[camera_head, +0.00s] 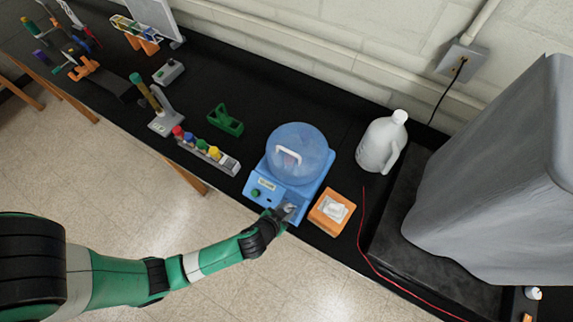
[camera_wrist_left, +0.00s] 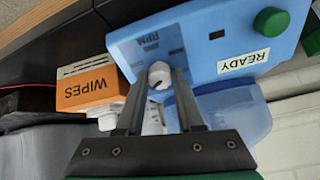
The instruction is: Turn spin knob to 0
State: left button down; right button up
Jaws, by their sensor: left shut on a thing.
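A blue centrifuge-like machine (camera_head: 318,190) with a domed translucent lid (camera_head: 300,150) stands near the bench's front edge. In the left wrist view its blue front panel (camera_wrist_left: 200,50) appears upside down, with RPM lettering, a READY label (camera_wrist_left: 243,62) and a green button (camera_wrist_left: 271,22). The white spin knob (camera_wrist_left: 160,70) sits on this panel between my left fingertips. My left gripper (camera_head: 287,211) reaches the panel from the front and is shut on the knob; it also shows in the wrist view (camera_wrist_left: 163,80). The knob's setting cannot be read. My right gripper is not in view.
An orange WIPES box (camera_head: 331,211) stands close to the machine's right side. A white jug (camera_head: 380,145) is behind it. A rack with coloured caps (camera_head: 208,152) and a green holder (camera_head: 226,120) stand left. A large grey covered shape (camera_head: 500,180) fills the right.

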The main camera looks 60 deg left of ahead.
pick_arm(q)
jog(key=c, duration=0.5)
grip_release()
jog(key=shift+c, duration=0.2)
jog(key=shift+s+d+r, duration=0.1)
jog(key=shift+s+r, duration=0.1)
jog(key=shift+r, duration=0.1)
jog(key=p+v, duration=0.1)
jog(key=v, duration=0.2)
jog(key=shift+r, duration=0.15)
jog(key=p, duration=0.8)
send_near(288, 208)
jog(key=s+r, duration=0.2)
jog(key=shift+w+d+f, duration=0.1)
jog(key=shift+d+f, duration=0.05)
jog(key=shift+d, duration=0.25)
